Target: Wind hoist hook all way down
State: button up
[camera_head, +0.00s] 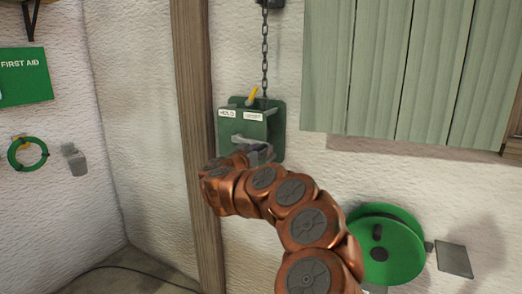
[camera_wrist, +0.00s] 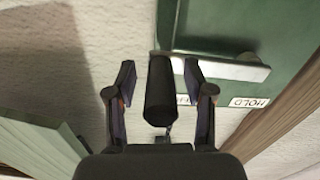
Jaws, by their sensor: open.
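In the wrist view, a grey crank bar (camera_wrist: 225,66) crosses the green box, and a black cylindrical handle (camera_wrist: 160,90) stands out towards me. My gripper (camera_head: 260,152) is open at the box's lower front; in the wrist view its fingers (camera_wrist: 160,78) stand either side of the handle, apparently not closed on it. I see no hook.
A wooden post (camera_head: 192,120) stands close left of the box. Green slatted boards (camera_head: 395,70) are at upper right. A green wheel (camera_head: 392,252) with a dark knob is at lower right. A green hose ring (camera_head: 28,153) and first aid sign (camera_head: 24,78) hang on the left wall.

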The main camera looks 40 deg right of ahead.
jog(key=shift+w+d, duration=0.15)
jog(key=shift+d, duration=0.15)
grip_shut()
dwell(0.3)
